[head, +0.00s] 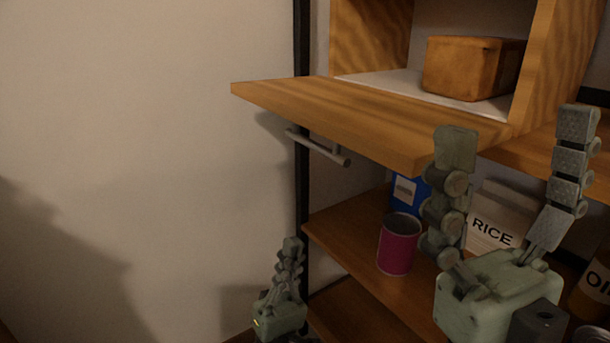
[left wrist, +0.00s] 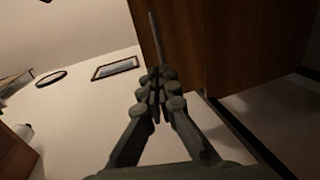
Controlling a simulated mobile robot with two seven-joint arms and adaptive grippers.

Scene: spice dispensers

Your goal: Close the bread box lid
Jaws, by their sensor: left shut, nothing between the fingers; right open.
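The bread box (head: 549,70) is a wooden box on the upper shelf, with a brown loaf (head: 470,67) inside. Its wooden lid (head: 350,112) is folded down and open, lying nearly level and sticking out to the front. A metal bar handle (head: 318,148) hangs from the lid's underside. My left gripper (head: 292,245) is shut and empty, below the lid and handle and apart from them. In the left wrist view its closed fingers (left wrist: 160,77) point up toward a wooden panel. My right gripper (head: 515,125) is open and empty, close in front of the lid's right end.
On the shelf below the lid (head: 345,233) stand a magenta can (head: 397,246), a blue package (head: 408,190), and a white container marked RICE (head: 492,225). A jar (head: 594,288) is at the far right. A dark upright post (head: 302,200) runs beside the shelves; plain wall is left.

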